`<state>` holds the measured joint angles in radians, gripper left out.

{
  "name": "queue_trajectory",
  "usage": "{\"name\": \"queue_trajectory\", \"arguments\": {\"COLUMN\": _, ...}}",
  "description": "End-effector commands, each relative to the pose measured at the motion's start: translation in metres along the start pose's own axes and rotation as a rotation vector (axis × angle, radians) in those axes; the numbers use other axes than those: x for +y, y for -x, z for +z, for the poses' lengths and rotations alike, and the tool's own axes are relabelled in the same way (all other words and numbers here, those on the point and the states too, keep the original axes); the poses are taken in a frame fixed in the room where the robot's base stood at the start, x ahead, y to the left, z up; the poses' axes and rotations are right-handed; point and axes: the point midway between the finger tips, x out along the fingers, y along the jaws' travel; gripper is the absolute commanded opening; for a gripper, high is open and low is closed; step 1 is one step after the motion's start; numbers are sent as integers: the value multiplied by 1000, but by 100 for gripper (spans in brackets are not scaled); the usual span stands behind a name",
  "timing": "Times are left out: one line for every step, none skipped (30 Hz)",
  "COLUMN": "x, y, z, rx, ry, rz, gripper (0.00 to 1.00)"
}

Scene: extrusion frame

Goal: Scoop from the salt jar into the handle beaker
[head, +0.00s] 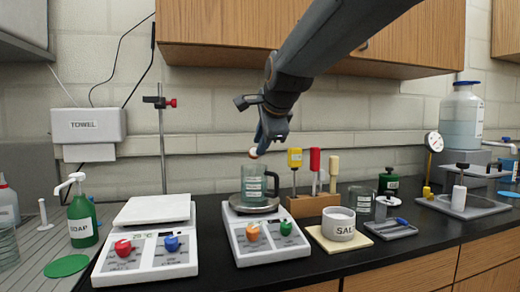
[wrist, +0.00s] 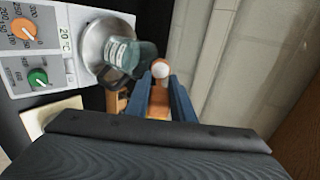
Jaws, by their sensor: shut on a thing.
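My gripper (head: 262,146) is above the handle beaker in the head view, pointing down. In the wrist view its blue fingers (wrist: 160,84) are shut on a brown-orange tool, likely the scoop (wrist: 159,98). A round white end (wrist: 160,70) shows at its tip; I cannot tell whether that is salt. The clear handle beaker (head: 254,186) stands upright on a hotplate's round plate, just below the gripper. It also shows in the wrist view (wrist: 124,53), left of the tool tip. The white salt jar (head: 338,226) stands open on a cream mat to the right, with white salt visible inside.
The beaker's hotplate (head: 263,248) has orange and green knobs. A second hotplate (head: 145,262) is to its left. A wooden rack (head: 312,205) with several upright tools stands right of the beaker. A glass (head: 361,200) and green bottle (head: 388,182) stand farther right. Cabinets hang above.

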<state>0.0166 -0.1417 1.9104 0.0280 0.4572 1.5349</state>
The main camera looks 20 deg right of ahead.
Motion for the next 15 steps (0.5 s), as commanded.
{"name": "queue_trajectory", "arguments": {"x": 2, "y": -1, "z": 0, "rx": 0, "ry": 0, "rz": -12, "gripper": 0}}
{"name": "queue_trajectory", "arguments": {"x": 2, "y": -1, "z": 0, "rx": 0, "ry": 0, "rz": -18, "gripper": 0}}
{"name": "queue_trajectory", "arguments": {"x": 3, "y": -1, "z": 0, "rx": 0, "ry": 0, "rz": -27, "gripper": 0}}
{"name": "queue_trajectory", "arguments": {"x": 3, "y": -1, "z": 0, "rx": 0, "ry": 0, "rz": -33, "gripper": 0}}
{"name": "queue_trajectory", "arguments": {"x": 3, "y": 0, "z": 0, "rx": 0, "ry": 0, "rz": -40, "gripper": 0}}
{"name": "queue_trajectory", "arguments": {"x": 4, "y": -1, "z": 0, "rx": 0, "ry": 0, "rz": -47, "gripper": 0}}
{"name": "queue_trajectory", "arguments": {"x": 4, "y": -1, "z": 0, "rx": 0, "ry": 0, "rz": -53, "gripper": 0}}
{"name": "queue_trajectory", "arguments": {"x": 5, "y": -1, "z": 0, "rx": 0, "ry": 0, "rz": -58, "gripper": 0}}
{"name": "queue_trajectory", "arguments": {"x": 5, "y": -2, "z": 0, "rx": 0, "ry": 0, "rz": -66, "gripper": 0}}
{"name": "queue_trajectory", "arguments": {"x": 5, "y": -2, "z": 0, "rx": 0, "ry": 0, "rz": -72, "gripper": 0}}
{"name": "queue_trajectory", "arguments": {"x": 6, "y": -2, "z": 0, "rx": 0, "ry": -1, "rz": -79, "gripper": 0}}
{"name": "queue_trajectory", "arguments": {"x": 6, "y": -2, "z": 0, "rx": 0, "ry": -1, "rz": -87, "gripper": 0}}
{"name": "queue_trajectory", "arguments": {"x": 6, "y": -1, "z": 0, "rx": 0, "ry": -1, "rz": -93, "gripper": 0}}
{"name": "queue_trajectory", "arguments": {"x": 6, "y": -1, "z": 0, "rx": 0, "ry": -1, "rz": -99, "gripper": 0}}
{"name": "queue_trajectory", "arguments": {"x": 7, "y": -2, "z": 0, "rx": 0, "ry": -1, "rz": -107, "gripper": 0}}
